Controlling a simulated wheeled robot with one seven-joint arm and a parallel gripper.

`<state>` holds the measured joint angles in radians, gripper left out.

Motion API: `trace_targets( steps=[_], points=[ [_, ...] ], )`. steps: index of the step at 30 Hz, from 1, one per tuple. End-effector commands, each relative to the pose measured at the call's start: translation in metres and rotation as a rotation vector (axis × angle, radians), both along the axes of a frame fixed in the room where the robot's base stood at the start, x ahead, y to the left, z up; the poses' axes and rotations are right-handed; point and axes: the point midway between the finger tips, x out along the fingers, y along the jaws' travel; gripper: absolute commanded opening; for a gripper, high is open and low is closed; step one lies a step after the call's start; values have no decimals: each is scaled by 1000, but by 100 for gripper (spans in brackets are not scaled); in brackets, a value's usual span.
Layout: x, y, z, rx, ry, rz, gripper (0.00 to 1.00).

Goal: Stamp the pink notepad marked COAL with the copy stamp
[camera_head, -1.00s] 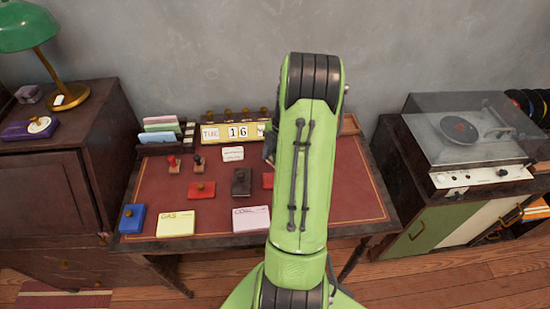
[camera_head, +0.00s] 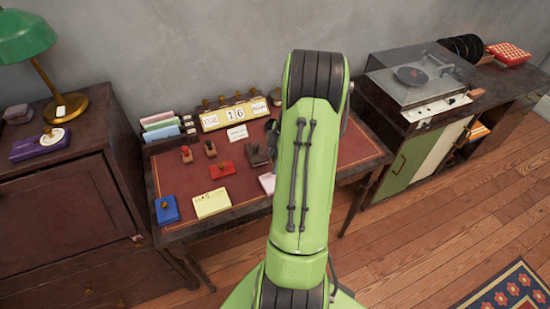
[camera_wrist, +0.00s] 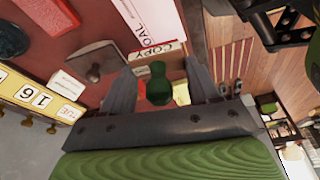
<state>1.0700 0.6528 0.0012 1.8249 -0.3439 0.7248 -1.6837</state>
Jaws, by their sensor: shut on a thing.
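My gripper (camera_wrist: 160,88) is shut on the copy stamp (camera_wrist: 158,87) in the wrist view. The stamp has a dark green handle between the two fingers and a red-and-white COPY label at its far end. The pink notepad (camera_wrist: 150,17) marked COAL shows just beyond the stamp in the wrist view, partly cut off by the picture's edge. Whether the stamp touches it, I cannot tell. In the head view the pink notepad (camera_head: 267,183) lies near the desk's front, mostly hidden by my arm. My gripper is hidden behind my arm there.
The desk (camera_head: 345,155) also holds a yellow notepad (camera_head: 211,203), a blue block (camera_head: 166,210), a red pad (camera_head: 221,169), a dark pad (camera_head: 257,155) and two stamps (camera_head: 187,155). A calendar (camera_head: 234,115) stands behind them. A record player (camera_head: 415,80) sits right of the desk.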

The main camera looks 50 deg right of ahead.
Motion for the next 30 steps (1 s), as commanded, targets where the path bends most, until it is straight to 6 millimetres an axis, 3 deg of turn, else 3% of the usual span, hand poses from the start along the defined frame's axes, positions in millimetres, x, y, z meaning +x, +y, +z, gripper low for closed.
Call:
trace_targets(
  steps=[15,30],
  points=[
    [0,0,-58,2,0,2,41],
    [0,0,-59,0,0,2,41]
  ],
)
